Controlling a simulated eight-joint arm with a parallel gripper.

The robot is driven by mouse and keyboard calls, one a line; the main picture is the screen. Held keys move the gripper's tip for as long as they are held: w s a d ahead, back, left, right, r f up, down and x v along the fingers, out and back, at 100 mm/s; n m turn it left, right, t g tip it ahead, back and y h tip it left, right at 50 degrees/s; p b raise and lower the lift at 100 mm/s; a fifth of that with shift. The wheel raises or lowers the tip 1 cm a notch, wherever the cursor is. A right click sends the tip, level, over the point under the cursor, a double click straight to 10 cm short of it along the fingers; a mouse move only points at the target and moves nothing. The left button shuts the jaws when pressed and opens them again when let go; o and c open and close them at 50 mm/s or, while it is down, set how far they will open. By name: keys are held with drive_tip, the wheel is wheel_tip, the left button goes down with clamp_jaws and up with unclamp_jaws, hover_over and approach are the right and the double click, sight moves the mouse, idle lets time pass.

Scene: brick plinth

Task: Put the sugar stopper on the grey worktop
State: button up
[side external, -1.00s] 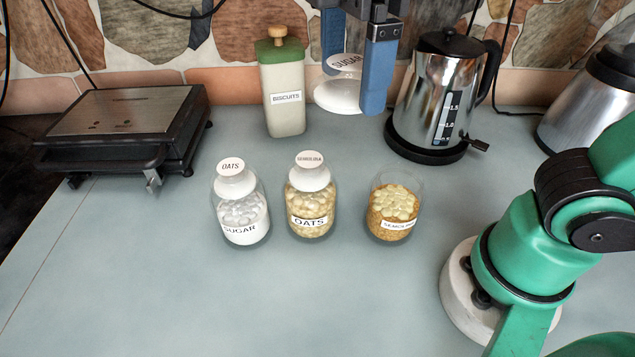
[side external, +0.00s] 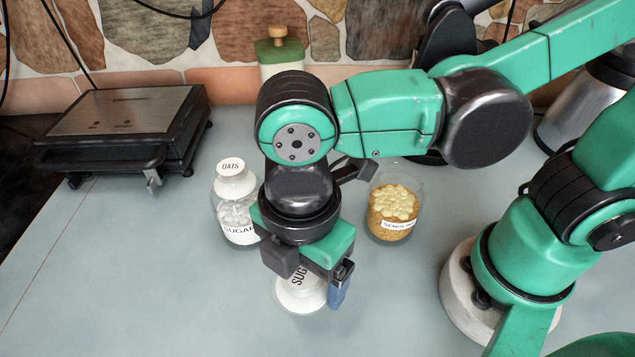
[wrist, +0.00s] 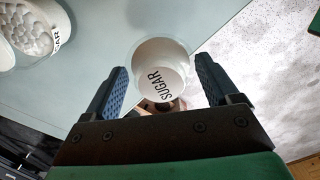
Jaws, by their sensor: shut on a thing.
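The sugar stopper (side external: 300,294), white with a SUGAR label, is at my gripper (side external: 312,282), low over the front of the grey worktop (side external: 180,290). In the wrist view the sugar stopper (wrist: 162,72) sits between the two blue fingers of my gripper (wrist: 160,88), which is shut on it. I cannot tell whether its underside touches the worktop. The sugar jar (side external: 238,218) stands just behind and left, with the oats stopper (side external: 231,178) on it. In the side view, one blue finger shows and the other is hidden.
The semolina jar (side external: 393,212) stands open at the right. The oats jar is hidden behind my arm. A black grill (side external: 125,125) is at the back left, and the biscuits tin (side external: 280,58) is partly covered. The front left worktop is clear.

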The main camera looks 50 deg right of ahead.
sight(308, 320)
drive_tip(key=shift+f, duration=4.8)
drive_tip(key=o, duration=1.1)
drive_tip(key=shift+f, duration=0.15)
wheel_tip(308, 320, up, 12)
drive_tip(key=shift+r, duration=0.15)
